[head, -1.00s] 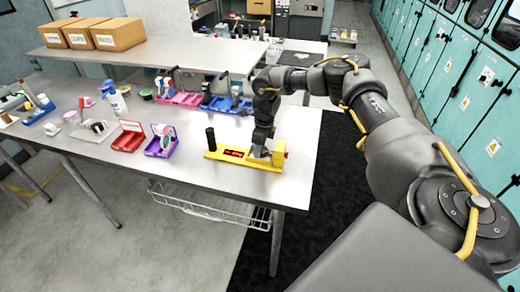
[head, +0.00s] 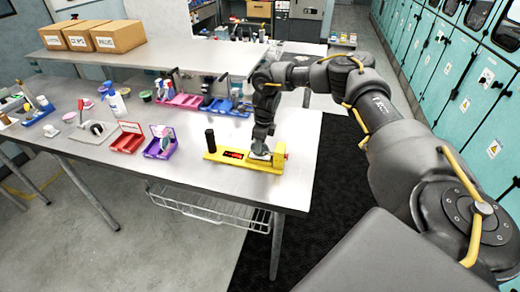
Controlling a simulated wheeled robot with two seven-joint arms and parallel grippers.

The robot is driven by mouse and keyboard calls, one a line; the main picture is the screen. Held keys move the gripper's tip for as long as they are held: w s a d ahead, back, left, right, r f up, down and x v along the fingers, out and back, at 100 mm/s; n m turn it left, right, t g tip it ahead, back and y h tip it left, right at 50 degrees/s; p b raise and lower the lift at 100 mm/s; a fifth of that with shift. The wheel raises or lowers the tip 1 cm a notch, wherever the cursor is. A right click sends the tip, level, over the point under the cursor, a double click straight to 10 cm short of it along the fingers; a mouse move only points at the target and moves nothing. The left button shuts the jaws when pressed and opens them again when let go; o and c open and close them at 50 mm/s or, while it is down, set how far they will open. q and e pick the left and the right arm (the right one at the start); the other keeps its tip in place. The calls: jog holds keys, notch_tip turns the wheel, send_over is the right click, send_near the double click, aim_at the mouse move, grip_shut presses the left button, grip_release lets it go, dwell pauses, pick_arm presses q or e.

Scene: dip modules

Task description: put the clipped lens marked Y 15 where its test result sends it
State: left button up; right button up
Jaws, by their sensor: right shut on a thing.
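My right gripper (head: 261,150) is low over the right part of a yellow test device (head: 222,157) near the table's right end. The device has a black post on its left, a dark display with red marks, and a reddish knob at its right end. The gripper is shut on a small pale thing at the device, which seems to be the clipped lens; the jaws largely hide it and no mark is readable. I cannot tell whether it touches the device. A red open box (head: 128,141) and a purple open box (head: 160,146) stand to the left. My left gripper is out of view.
A pink rack (head: 183,101) and a blue rack (head: 224,107) stand at the table's back. Cardboard boxes (head: 118,36) sit on the raised shelf. The table's front right is clear.

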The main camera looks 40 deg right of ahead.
jog(key=shift+w+r+b, duration=0.1)
jog(key=shift+r+b, duration=0.4)
jog(key=shift+r, duration=0.05)
pick_arm(q)
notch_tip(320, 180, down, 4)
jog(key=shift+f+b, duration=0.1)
jog(key=shift+b, duration=1.05)
pick_arm(e)
jog(key=s+a+r, duration=0.5)
jog(key=s+r, duration=0.5)
jog(key=s, duration=0.3)
jog(key=shift+a, duration=0.15)
